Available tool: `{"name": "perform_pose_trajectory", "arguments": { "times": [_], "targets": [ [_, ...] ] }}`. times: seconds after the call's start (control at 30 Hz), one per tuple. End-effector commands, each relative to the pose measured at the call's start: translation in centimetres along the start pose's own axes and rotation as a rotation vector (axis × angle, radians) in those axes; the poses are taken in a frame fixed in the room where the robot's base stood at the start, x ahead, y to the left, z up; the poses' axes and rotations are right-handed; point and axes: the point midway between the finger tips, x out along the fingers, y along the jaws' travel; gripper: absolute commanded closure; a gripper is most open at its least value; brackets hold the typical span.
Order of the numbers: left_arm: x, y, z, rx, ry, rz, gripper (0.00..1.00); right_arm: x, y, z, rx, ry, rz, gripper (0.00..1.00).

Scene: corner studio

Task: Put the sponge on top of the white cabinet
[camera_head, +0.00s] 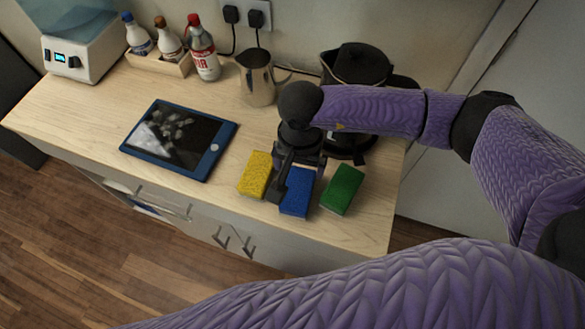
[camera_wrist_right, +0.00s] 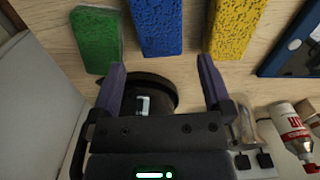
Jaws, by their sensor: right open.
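Three sponges lie in a row on the wooden top (camera_head: 85,100) of a light-fronted cabinet: a yellow one (camera_head: 255,174), a blue one (camera_head: 296,194) and a green one (camera_head: 342,188). My right gripper (camera_head: 294,172) is over the blue sponge, hiding part of it. In the wrist view my right gripper (camera_wrist_right: 161,64) is open and empty, with the blue sponge (camera_wrist_right: 157,25) ahead between the finger lines, the green (camera_wrist_right: 96,38) to the left and the yellow (camera_wrist_right: 230,27) to the right. I cannot tell how high the fingers are. My left gripper is not visible.
A dark kettle (camera_head: 357,64) and a steel jug (camera_head: 256,78) stand behind the sponges. A blue-framed tablet (camera_head: 178,139) lies to the left. The counter's front strip is clear.

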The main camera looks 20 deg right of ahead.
Motion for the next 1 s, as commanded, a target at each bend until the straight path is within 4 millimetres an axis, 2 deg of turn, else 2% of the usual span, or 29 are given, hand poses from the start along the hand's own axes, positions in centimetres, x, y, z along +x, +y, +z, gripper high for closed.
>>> {"name": "perform_pose_trajectory", "arguments": {
  "times": [0.1, 0.2, 0.4, 0.5, 0.7, 0.77, 1.0],
  "targets": [
    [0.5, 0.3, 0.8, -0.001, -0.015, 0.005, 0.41, 2.6, 0.1, 0.1, 0.004, -0.005, 0.004, 0.0],
    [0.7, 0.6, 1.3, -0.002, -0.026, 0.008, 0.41, 4.0, 0.0, 0.1, 0.003, -0.004, 0.002, 0.0],
    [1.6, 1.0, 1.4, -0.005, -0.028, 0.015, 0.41, 8.1, -0.1, -0.1, 0.006, -0.006, 0.002, 0.0],
    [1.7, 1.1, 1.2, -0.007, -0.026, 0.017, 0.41, 9.0, -0.1, -0.1, 0.006, -0.005, 0.001, 0.0],
    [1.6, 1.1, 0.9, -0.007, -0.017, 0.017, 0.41, 9.0, -0.1, -0.2, 0.006, -0.004, 0.0, 0.0],
    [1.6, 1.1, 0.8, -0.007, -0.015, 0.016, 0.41, 9.0, -0.1, -0.2, 0.006, -0.004, 0.0, 0.11],
    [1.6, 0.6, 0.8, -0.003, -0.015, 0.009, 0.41, 9.0, -0.1, -0.2, 0.007, -0.004, 0.0, 0.61]
  ]
}}
